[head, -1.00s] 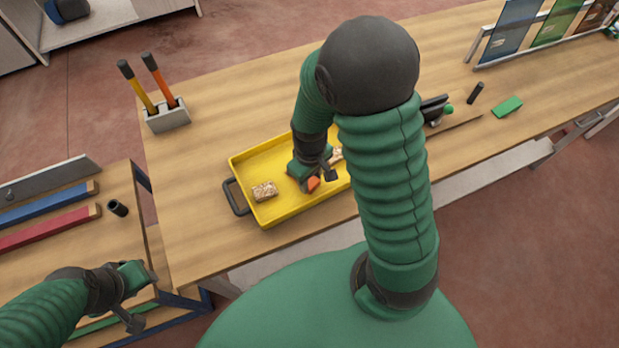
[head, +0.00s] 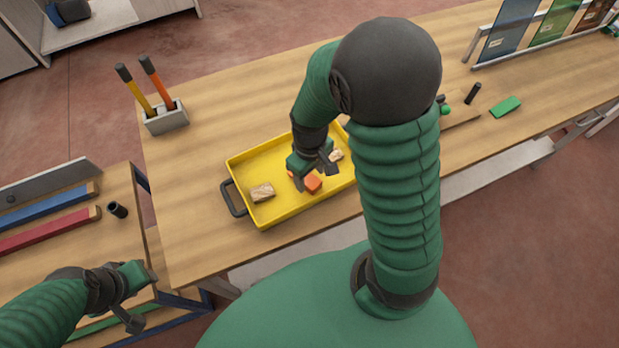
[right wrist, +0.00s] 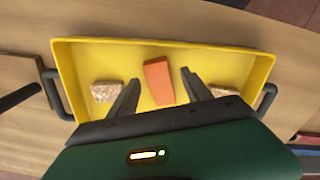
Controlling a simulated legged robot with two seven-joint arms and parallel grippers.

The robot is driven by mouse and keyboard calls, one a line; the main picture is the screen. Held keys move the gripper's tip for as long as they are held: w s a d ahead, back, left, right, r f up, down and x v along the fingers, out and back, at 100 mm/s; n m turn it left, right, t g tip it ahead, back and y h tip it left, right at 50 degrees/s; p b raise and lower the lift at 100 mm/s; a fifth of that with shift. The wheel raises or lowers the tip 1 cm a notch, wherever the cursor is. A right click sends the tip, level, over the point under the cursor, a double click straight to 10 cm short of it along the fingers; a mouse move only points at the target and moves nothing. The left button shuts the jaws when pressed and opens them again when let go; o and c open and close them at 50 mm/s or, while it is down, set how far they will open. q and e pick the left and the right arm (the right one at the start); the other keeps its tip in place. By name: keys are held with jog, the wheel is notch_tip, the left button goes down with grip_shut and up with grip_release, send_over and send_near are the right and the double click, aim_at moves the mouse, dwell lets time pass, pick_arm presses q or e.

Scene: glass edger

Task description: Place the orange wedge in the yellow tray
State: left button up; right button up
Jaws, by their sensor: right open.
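The orange wedge (head: 313,184) lies in the yellow tray (head: 281,212). The right wrist view also shows the orange wedge (right wrist: 158,80) on the floor of the yellow tray (right wrist: 215,57), near its middle. My right gripper (head: 314,182) is over the tray. In the right wrist view its two fingers (right wrist: 160,87) are spread on either side of the wedge, with a gap on each side. My left gripper (head: 146,295) is at the lower left, away from the tray. Its finger opening is too small to judge.
A tan block (head: 262,192) lies in the tray's left part and another tan piece (head: 336,155) towards its right. A grey holder (head: 167,118) with two handled tools stands behind left. A green block (head: 505,107) and a black cylinder (head: 473,93) lie at the right. Table left of the tray is clear.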

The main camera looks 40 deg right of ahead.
aim_at(310, 182)
notch_tip(310, 182, up, 8)
jog(key=s+a+f+m+t+p, duration=0.1)
jog(key=a+t, duration=0.1)
jog(key=a, duration=0.4)
jog(key=shift+s+m+t, duration=0.3)
jog(key=shift+s+m, duration=0.05)
jog(key=shift+m, duration=0.05)
jog(key=shift+w+d, duration=0.1)
dwell(0.4)
